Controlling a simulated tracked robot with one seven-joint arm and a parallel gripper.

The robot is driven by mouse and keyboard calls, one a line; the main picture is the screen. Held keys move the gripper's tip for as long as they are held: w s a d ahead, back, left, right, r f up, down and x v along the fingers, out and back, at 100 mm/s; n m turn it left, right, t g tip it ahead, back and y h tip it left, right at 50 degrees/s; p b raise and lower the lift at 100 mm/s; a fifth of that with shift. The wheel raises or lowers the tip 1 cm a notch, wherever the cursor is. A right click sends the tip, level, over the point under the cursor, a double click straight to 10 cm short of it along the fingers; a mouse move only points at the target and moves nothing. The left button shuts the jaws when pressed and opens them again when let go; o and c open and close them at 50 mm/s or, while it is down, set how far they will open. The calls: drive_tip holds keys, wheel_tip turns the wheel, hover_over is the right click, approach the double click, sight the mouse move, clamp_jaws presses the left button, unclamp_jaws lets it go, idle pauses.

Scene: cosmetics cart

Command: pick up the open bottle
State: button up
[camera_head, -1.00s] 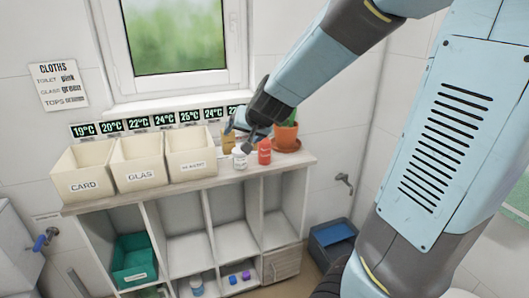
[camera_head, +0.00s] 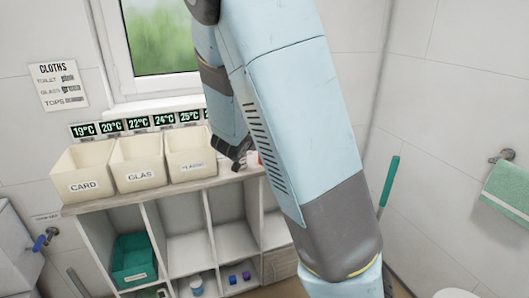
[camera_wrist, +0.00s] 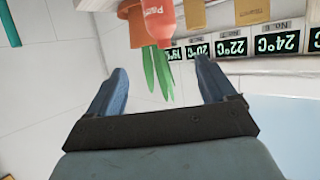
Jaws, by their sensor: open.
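My gripper (camera_head: 238,160) is just above the shelf top, right of the bins. In the wrist view, which looks upside down, its two blue fingers (camera_wrist: 160,72) are spread apart with nothing held between them. A red bottle with white lettering (camera_wrist: 158,14) is beyond the fingertips, in front of a terracotta pot (camera_wrist: 135,22) with green leaves. A yellow-brown item (camera_wrist: 252,10) stands to one side. In the head view my arm hides most of the bottles. I cannot tell which bottle is open.
Cream bins, including the CARD bin (camera_head: 83,172), line the shelf top (camera_head: 140,190). Temperature displays (camera_head: 138,123) run along the wall behind. A green tub (camera_head: 133,258) and small containers sit in the compartments below. A towel (camera_head: 510,195) hangs at right.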

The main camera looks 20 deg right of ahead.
drive_tip(key=shift+a+f+x, duration=0.1)
drive_tip(key=shift+x, duration=2)
drive_tip(key=shift+a+f+x, duration=0.1)
drive_tip(key=shift+f+x, duration=0.05)
drive_tip(key=shift+x, duration=2)
drive_tip(key=shift+a+f+x, duration=0.1)
drive_tip(key=shift+a+x, duration=0.05)
drive_tip(key=shift+x, duration=1.95)
drive_tip(key=shift+w, duration=0.1)
drive_tip(key=shift+c, duration=0.4)
drive_tip(key=c, duration=1.2)
drive_tip(key=shift+c, duration=0.2)
